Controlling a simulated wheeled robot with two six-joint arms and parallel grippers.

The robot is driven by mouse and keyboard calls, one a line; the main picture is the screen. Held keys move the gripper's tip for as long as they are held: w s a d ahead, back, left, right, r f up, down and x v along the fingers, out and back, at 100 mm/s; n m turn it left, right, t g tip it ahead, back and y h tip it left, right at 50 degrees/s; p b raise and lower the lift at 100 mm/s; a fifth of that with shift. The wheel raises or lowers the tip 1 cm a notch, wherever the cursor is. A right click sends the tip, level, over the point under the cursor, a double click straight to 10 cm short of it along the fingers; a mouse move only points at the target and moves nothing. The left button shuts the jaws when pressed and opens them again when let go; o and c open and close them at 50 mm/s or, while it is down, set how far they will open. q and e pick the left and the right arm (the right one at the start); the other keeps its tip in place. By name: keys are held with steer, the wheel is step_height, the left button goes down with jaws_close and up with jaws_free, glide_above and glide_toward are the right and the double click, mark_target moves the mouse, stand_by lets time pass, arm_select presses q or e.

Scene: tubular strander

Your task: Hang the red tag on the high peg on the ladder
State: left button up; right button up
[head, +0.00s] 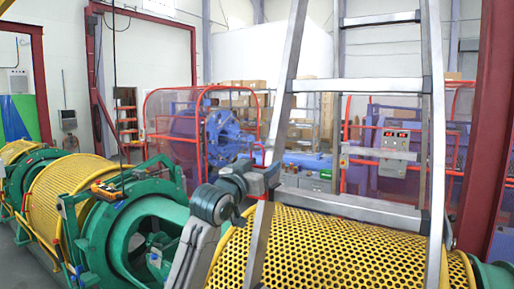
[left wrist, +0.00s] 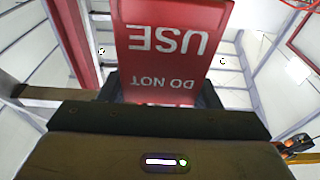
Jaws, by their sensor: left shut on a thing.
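The red tag (left wrist: 165,40) fills the upper middle of the left wrist view, with white "DO NOT USE" lettering upside down. My left gripper (head: 270,178) is shut on it, and the dark jaws show at the tag's lower end in the wrist view (left wrist: 160,95). In the head view the gripper is beside the left rail of the metal ladder (head: 280,110); I cannot tell whether it touches. The tag is hard to tell apart from the red frames there. I cannot make out the high peg in either view. My right gripper is not in view.
A yellow perforated drum (head: 325,245) lies behind and below the ladder. Green machine rings (head: 105,225) and another yellow drum (head: 72,195) are at the left. A red column (head: 491,120) stands at the right. A blue machine (head: 228,135) with red guard frames is behind.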

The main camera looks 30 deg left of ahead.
arm_select(q)
steer(key=o, duration=1)
steer(key=shift+s, duration=0.1)
steer(key=shift+b+v, duration=0.95)
steer(key=shift+v, duration=3.5)
